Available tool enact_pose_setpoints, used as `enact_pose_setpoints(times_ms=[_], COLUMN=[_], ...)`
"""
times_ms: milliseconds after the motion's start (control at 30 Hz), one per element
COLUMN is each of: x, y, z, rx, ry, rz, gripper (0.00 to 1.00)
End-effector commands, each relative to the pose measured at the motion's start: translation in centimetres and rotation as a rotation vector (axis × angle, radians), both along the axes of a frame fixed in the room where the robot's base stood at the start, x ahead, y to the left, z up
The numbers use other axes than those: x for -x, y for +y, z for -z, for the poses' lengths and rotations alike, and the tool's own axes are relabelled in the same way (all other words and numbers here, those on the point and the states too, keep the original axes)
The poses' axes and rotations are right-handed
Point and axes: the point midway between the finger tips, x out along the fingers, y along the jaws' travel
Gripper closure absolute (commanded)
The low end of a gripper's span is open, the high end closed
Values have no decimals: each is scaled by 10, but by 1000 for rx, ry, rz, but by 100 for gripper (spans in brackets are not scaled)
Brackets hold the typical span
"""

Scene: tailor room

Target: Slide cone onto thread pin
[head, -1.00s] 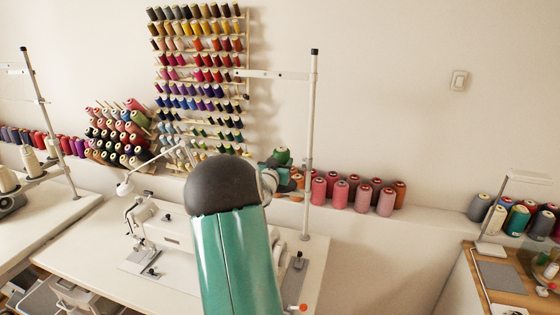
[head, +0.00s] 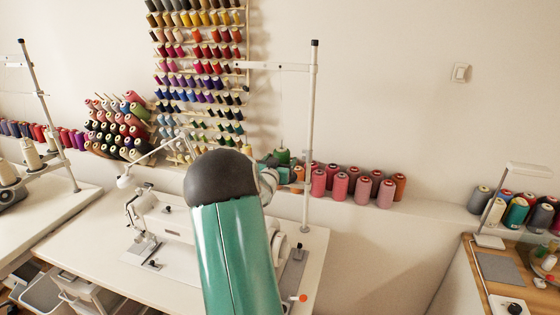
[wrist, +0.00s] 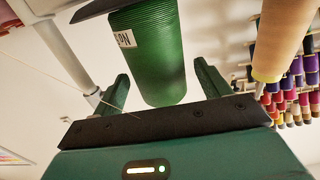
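The green thread cone (head: 282,156) stands behind the sewing machine, close to the thread stand's pole (head: 312,130). In the wrist view the cone (wrist: 150,50) fills the top middle, with its near end between the finger tips. My gripper (wrist: 162,75) is open, with a gap visible on the right side of the cone and a smaller one on the left. In the head view my gripper (head: 268,168) is left of the cone and partly hidden by my arm. A dark flat edge (wrist: 90,10) lies beside the cone's far end. The thread pin is hidden.
A tan cone (wrist: 285,35) stands close on the right in the wrist view. Pink and red cones (head: 362,188) line the ledge right of the pole. A spool rack (head: 200,75) hangs on the wall. The sewing table (head: 80,235) lies below.

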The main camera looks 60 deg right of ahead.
Motion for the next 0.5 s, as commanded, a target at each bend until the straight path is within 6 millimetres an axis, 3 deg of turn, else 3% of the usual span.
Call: enact_pose_setpoints(times_ms=[333,500], x=[0,2], y=[3,24], z=[0,0], rx=[-2,-3], ry=[0,0], rz=[0,-3], gripper=[24,24])
